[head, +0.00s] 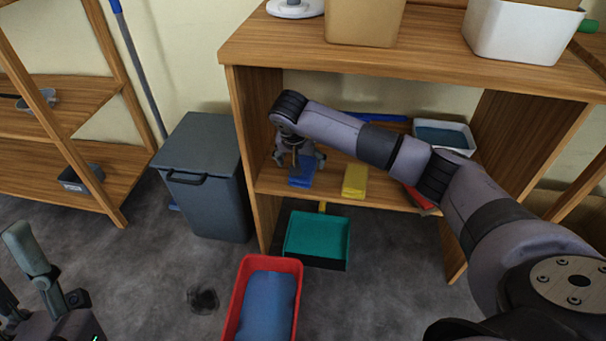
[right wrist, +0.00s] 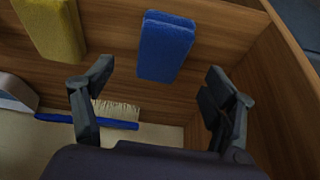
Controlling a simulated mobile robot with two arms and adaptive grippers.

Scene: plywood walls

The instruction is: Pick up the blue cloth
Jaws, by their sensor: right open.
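The blue cloth (head: 301,175), a folded block-like piece, lies on the middle shelf of the wooden unit, near its left side. It also shows in the right wrist view (right wrist: 166,47), ahead of the fingers. My right gripper (head: 299,160) is open just above the cloth and partly covers it in the head view. In the right wrist view its fingers (right wrist: 160,78) are spread wide with nothing between them. My left gripper (head: 30,275) is at the lower left edge, fingers apart, empty and far from the cloth.
A yellow cloth (head: 355,181) lies right of the blue one. A blue-handled brush (right wrist: 87,122) lies on the shelf. The wooden side panel (right wrist: 275,100) stands close. Below are a teal-lined tray (head: 317,237) and a red bin (head: 238,300); a grey bin (head: 205,180) stands left.

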